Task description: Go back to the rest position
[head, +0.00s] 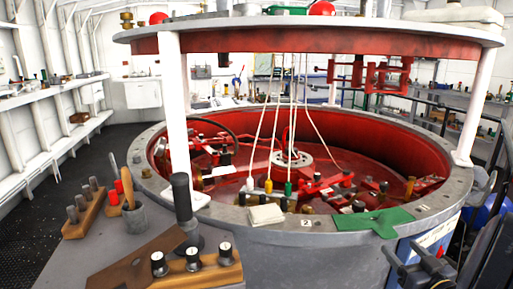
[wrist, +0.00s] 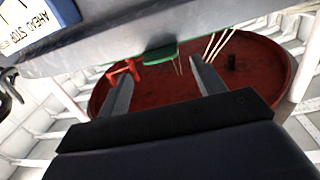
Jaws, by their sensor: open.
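My gripper (head: 404,247) is at the lower right in the head view, beside the outer wall of the big round grey-rimmed tub (head: 330,238). In the wrist view my gripper (wrist: 160,70) has its two fingers well apart.
A green cloth-like piece (head: 374,220) lies on the tub's rim. A blue-and-white panel reading "AHEAD STOP" (wrist: 40,22) is close by in the wrist view. Wooden blocks with pegs (head: 203,270) stand at front left. Dark floor (head: 50,225) at left is clear.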

